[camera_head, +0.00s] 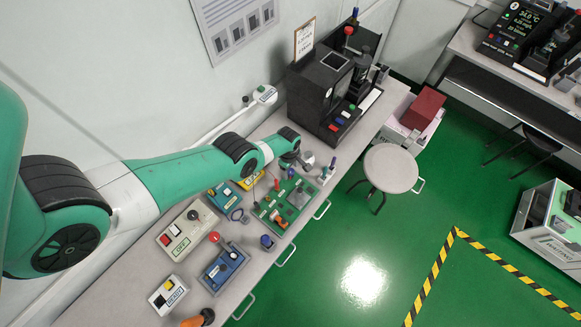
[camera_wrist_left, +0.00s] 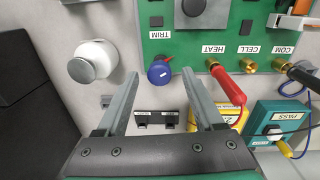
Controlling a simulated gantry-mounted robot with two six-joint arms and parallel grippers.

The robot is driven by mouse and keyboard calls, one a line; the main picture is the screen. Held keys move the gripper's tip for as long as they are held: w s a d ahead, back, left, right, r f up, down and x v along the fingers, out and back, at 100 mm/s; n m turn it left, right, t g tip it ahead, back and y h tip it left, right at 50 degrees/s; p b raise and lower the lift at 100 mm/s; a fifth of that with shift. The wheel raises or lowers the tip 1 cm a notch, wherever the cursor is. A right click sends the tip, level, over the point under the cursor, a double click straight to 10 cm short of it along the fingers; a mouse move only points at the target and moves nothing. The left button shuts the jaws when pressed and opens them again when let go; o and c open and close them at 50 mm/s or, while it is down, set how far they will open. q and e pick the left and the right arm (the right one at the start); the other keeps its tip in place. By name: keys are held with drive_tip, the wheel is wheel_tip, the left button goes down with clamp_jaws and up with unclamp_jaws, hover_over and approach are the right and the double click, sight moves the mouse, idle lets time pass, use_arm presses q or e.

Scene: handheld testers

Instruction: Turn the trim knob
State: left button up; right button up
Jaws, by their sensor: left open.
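The trim knob (camera_wrist_left: 160,72) is a small blue knob with a white mark, at the edge of a green board beside the label TRIM. The green board (camera_wrist_left: 230,50) also carries HEAT, CELL and COM labels; in the head view the green board (camera_head: 268,208) lies on the bench. My left gripper (camera_wrist_left: 159,76) is open and empty. In the wrist view its two fingers point toward the knob, one on each side of it in the picture; I see no contact. In the head view my left gripper (camera_head: 308,160) is over the board's far end, and I cannot make out the knob. My right gripper is not in view.
A red plug with a lead (camera_wrist_left: 228,86) and brass sockets sit right of the knob. A white rounded container (camera_wrist_left: 93,60) stands left of it. A teal PASS tester (camera_wrist_left: 278,122) is at the right. A blue tester (camera_head: 223,268) and a black machine (camera_head: 325,90) share the bench.

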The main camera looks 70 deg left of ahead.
use_arm(q)
drive_tip(key=shift+f, duration=0.2)
drive_tip(key=shift+c, duration=0.2)
clamp_jaws()
drive_tip(key=shift+m, duration=0.3)
drive_tip(key=m, duration=0.4)
drive_tip(key=shift+f, duration=0.1)
drive_tip(key=m, duration=0.5)
drive_tip(key=shift+a+h+b, duration=0.1)
drive_tip(key=shift+h+b, duration=0.2)
drive_tip(key=m, duration=0.5)
drive_tip(key=shift+b, duration=0.4)
drive_tip(key=m, duration=0.5)
drive_tip(key=shift+b, duration=0.35)
